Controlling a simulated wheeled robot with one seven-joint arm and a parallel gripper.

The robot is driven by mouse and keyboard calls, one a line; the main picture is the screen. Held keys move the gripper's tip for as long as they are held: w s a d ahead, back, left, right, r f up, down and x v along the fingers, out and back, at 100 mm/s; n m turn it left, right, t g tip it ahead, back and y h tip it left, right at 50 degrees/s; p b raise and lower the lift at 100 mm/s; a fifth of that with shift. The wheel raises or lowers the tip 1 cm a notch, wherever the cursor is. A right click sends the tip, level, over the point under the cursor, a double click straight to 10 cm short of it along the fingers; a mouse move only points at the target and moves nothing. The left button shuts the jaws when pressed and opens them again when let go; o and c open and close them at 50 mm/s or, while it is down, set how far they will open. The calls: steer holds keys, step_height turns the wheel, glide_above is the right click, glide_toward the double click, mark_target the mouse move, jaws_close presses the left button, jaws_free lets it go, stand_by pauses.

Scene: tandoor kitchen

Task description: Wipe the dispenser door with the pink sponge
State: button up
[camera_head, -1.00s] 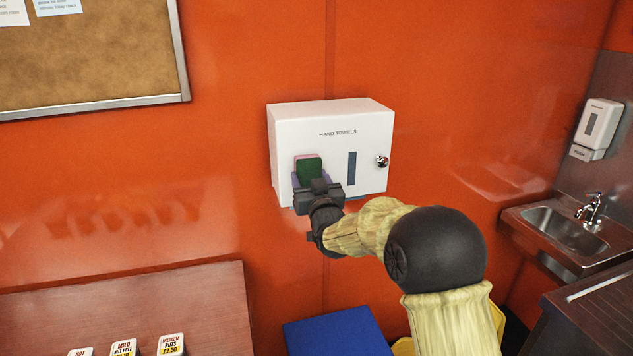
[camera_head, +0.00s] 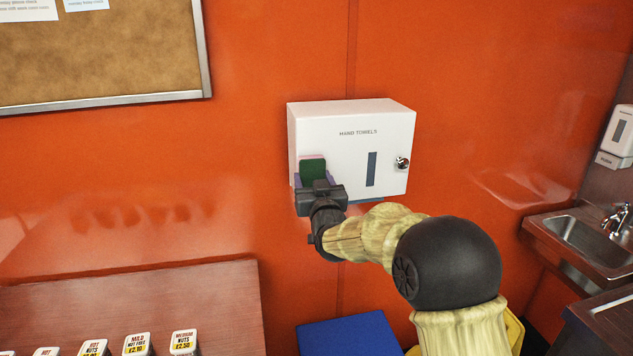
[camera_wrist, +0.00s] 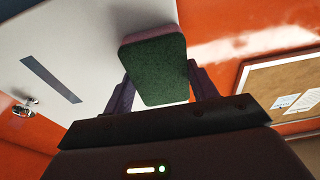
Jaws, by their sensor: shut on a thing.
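The white hand towel dispenser (camera_head: 372,118) hangs on the orange wall, with a dark slot window and a round lock on its front door. The pink sponge (camera_head: 313,168) has a dark green face turned towards me and a pink edge behind. My gripper (camera_head: 313,182) is shut on the sponge and holds it at the left part of the door. In the wrist view the sponge (camera_wrist: 158,72) stands between the two purple fingers, its pink side towards the white door (camera_wrist: 90,50). I cannot tell whether it touches the door.
A cork board (camera_head: 100,55) hangs at the upper left. A wooden counter (camera_head: 150,300) with several priced tins is at the lower left. A blue box lid (camera_head: 350,335) lies below the dispenser. A steel sink (camera_head: 580,240) is at the right.

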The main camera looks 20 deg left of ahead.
mark_target(337, 168)
steer(key=shift+w+d+r+b, duration=0.1)
steer(key=shift+w+d+b, duration=0.05)
steer(key=shift+b, duration=0.2)
steer(key=d+b, duration=0.1)
steer(key=w+d, duration=0.1)
steer(key=d, duration=0.1)
steer(key=shift+w+b, duration=0.3)
steer(key=shift+b, duration=0.1)
stand_by(0.4)
steer(key=shift+w+d+b, duration=0.35)
steer(key=shift+w+d, duration=0.15)
steer(key=shift+d, duration=0.2)
steer(key=shift+w+d+b, duration=0.3)
steer(key=shift+w+d, duration=0.15)
steer(key=shift+d, duration=0.2)
steer(key=shift+d, duration=0.1)
steer(key=shift+w+d+b, duration=0.25)
steer(key=shift+w+d, duration=0.2)
steer(key=shift+d, duration=0.25)
steer(key=shift+w+d+b, duration=0.25)
steer(key=shift+w+d, duration=0.15)
steer(key=shift+d, duration=0.3)
